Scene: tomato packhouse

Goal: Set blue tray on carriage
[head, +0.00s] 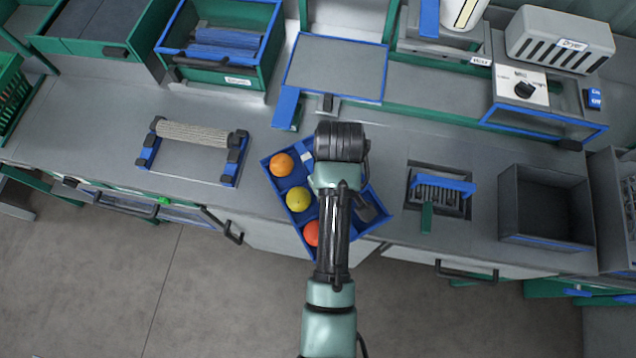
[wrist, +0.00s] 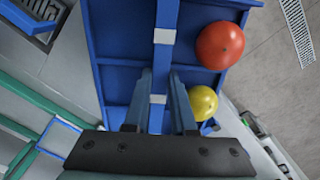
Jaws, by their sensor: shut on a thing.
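The blue tray (head: 294,223) sits at a slant across the counter's front edge in the head view, under my arm. Its central blue bar (wrist: 163,50) runs between the fingers of my gripper (wrist: 161,88), which is shut on it. An orange fruit (head: 282,165), a yellow fruit (head: 299,200) and a red fruit (head: 311,233) lie along its left side. The other side looks empty in the wrist view, though my arm hides part of it. A flat grey plate with a blue rim (head: 337,67), perhaps the carriage, lies behind the tray and is bare.
A roller stand (head: 193,135) is on the counter at left. A brush in a recess (head: 440,190) and an empty grey bin (head: 545,205) are at right. A green-and-blue crate (head: 220,45) stands behind. A dryer unit (head: 558,40) is at back right.

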